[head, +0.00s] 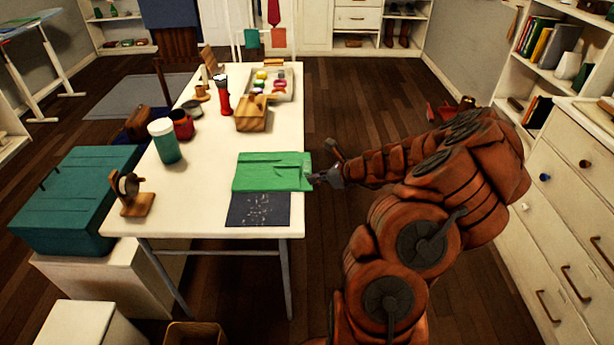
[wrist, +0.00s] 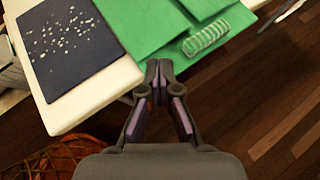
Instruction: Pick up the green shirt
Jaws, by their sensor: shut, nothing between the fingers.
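The green shirt (head: 272,171) lies folded flat on the white table, near its right front edge. In the wrist view the green shirt (wrist: 165,27) fills the top, with a pale green coiled or ribbed patch near its right side. My gripper (head: 318,178) is at the table's right edge, beside the shirt's right side. In the wrist view my gripper (wrist: 159,68) has its fingertips together at the shirt's near edge, with nothing between them. I cannot tell whether the tips touch the cloth.
A dark speckled cloth (head: 258,209) lies in front of the shirt on the white table (head: 210,215). A drawer chest (head: 560,200) is at the right.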

